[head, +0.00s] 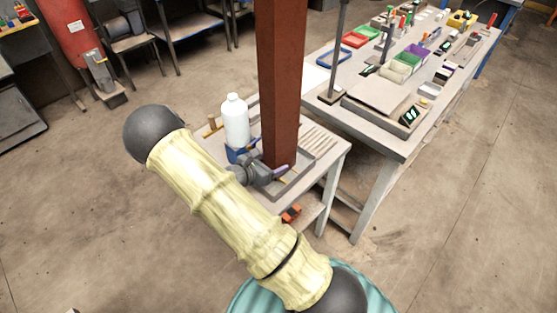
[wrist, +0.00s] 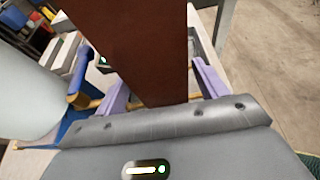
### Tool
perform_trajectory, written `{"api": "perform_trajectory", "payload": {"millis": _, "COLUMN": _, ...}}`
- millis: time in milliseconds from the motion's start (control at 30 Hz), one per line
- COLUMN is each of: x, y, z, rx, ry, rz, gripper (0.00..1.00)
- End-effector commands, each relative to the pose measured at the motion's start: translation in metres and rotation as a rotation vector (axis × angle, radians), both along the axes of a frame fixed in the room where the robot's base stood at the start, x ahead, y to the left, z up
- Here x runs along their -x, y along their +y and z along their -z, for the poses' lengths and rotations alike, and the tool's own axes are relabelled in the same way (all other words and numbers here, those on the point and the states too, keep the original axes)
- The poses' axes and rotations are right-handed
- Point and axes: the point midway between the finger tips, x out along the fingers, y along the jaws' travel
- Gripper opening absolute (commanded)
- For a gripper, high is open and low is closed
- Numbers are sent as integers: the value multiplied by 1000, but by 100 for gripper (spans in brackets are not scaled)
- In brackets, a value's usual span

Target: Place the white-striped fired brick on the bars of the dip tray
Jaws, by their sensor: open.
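A tall reddish-brown square column (head: 281,80) rises out of the top of the head view, its lower end over the dip tray. No white stripes show on it, and I cannot tell whether it is the fired brick. The dip tray (head: 326,152) lies on a small table, with pale parallel bars (head: 318,138) at its right part. My gripper (head: 270,163) is low at the column's foot. In the wrist view its purple fingers (wrist: 160,82) are open, one on each side of the column. Contact cannot be told. The column hides much of the tray.
A white bottle (head: 236,120) stands close left of my gripper, by a blue item (head: 236,154). A long workbench (head: 385,138) with boxes and tools is to the right. An orange object (head: 291,213) sits on the shelf below. Open floor lies left and far right.

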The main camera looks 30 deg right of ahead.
Motion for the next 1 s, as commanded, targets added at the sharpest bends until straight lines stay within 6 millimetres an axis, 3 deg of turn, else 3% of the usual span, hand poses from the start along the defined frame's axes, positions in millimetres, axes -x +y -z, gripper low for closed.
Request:
{"api": "perform_trajectory", "payload": {"millis": 200, "x": 14, "y": 39, "z": -17, "rx": -2, "ry": -2, "rz": -2, "gripper": 72}}
{"api": "perform_trajectory", "payload": {"millis": 400, "x": 22, "y": 61, "z": -27, "rx": 0, "ry": -1, "rz": -1, "gripper": 72}}
{"api": "perform_trajectory", "payload": {"millis": 1000, "x": 24, "y": 64, "z": -29, "rx": 1, "ry": 0, "rz": 2, "gripper": 72}}
